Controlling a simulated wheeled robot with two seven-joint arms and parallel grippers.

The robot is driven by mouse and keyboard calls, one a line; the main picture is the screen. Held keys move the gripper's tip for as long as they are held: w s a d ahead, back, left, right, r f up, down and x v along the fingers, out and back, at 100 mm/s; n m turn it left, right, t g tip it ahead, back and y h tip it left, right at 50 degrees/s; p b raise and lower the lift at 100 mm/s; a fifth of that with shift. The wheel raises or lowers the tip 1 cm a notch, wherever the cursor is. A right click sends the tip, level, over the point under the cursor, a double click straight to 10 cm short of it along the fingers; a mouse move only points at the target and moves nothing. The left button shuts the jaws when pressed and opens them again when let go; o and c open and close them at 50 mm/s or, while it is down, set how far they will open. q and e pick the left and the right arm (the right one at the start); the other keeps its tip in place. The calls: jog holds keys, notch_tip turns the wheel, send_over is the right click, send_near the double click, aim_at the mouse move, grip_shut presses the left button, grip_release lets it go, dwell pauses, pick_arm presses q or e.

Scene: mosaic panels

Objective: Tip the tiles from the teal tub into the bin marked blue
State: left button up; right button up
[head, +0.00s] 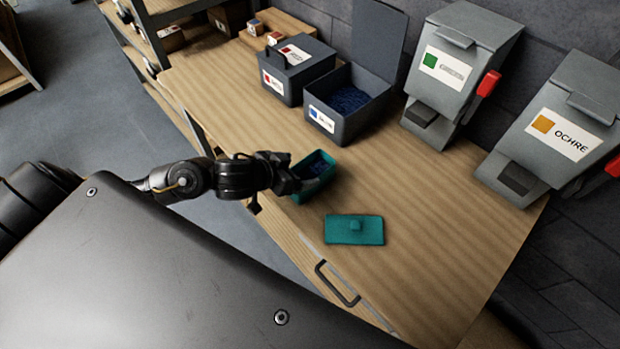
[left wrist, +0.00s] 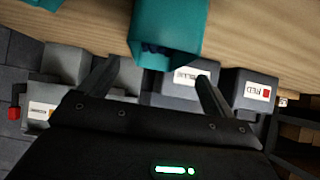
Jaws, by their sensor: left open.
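The teal tub (head: 327,183) stands open on the wooden table near its front edge, with dark blue tiles (head: 318,167) inside. Its teal lid (head: 354,230) lies flat on the table beside it. The bin marked blue (head: 345,125) stands behind the tub with its lid raised and blue tiles inside. My left gripper (head: 290,178) is at the tub's left side, partly covering it. In the left wrist view the jaws (left wrist: 157,72) are apart and the tub (left wrist: 170,25) shows just beyond them; I cannot tell whether they touch it. My right gripper is not in view.
A closed grey bin with a red label (head: 295,70) stands left of the blue bin. Two grey dispensers, one marked green (head: 460,65) and one marked ochre (head: 555,130), stand along the back right.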

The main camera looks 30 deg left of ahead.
aim_at(309, 168)
pick_arm(q)
jog(key=shift+w+d+f, duration=0.25)
jog(key=shift+w+f, duration=0.1)
jog(key=shift+f, duration=0.05)
jog(key=x, duration=0.4)
jog(key=shift+w+d+f, duration=0.1)
jog(key=shift+d+f, duration=0.05)
jog(key=shift+c, duration=1.1)
jog(key=c, duration=1.3)
jog(key=shift+r, duration=0.2)
